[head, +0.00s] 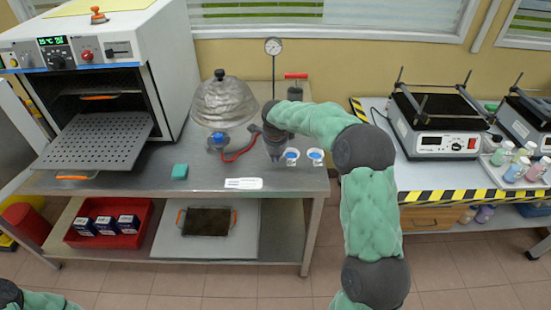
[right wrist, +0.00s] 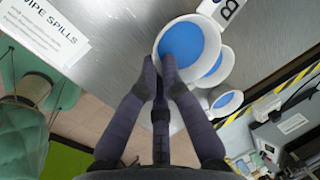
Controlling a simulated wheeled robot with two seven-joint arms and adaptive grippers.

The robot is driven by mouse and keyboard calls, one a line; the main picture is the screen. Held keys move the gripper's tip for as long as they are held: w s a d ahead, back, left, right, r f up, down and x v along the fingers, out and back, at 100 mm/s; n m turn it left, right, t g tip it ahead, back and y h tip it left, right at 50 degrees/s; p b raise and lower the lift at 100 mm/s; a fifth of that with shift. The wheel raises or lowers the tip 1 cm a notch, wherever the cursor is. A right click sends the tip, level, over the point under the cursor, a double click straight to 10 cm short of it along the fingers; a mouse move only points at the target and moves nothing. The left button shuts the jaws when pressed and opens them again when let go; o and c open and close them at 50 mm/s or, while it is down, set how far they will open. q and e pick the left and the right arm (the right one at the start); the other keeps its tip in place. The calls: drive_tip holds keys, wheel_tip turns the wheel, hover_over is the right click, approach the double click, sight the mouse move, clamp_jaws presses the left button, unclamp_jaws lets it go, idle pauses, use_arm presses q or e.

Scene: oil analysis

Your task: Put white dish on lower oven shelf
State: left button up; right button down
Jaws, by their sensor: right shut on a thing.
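My right gripper (head: 275,154) is at the metal bench, left of two white dishes (head: 291,158) (head: 316,158) with blue inside. In the right wrist view its fingers (right wrist: 165,72) are closed on the near rim of a white dish (right wrist: 157,42) with a blue inside. The gripper hides this dish in the head view; I cannot tell whether it touches the bench. The oven (head: 120,40) at the left is open. Its perforated lower shelf (head: 100,138) sticks out, with an orange handle at the front. The upper shelf (head: 98,92) is inside. My left gripper is out of view.
A foil-like dome (head: 225,102), a blue-and-red hose fitting (head: 237,146) and a teal block (head: 180,172) stand between oven and gripper. A gauge on a stand (head: 273,48) is behind. A white label (head: 243,183) lies near the front edge. Hotplates (head: 435,118) stand right.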

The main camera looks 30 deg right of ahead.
drive_tip(key=s+a+r+p, duration=0.4)
drive_tip(key=s+a+r, duration=0.3)
drive_tip(key=s+r, duration=0.3)
drive_tip(key=shift+s+a, duration=0.2)
drive_tip(key=shift+s, duration=0.8)
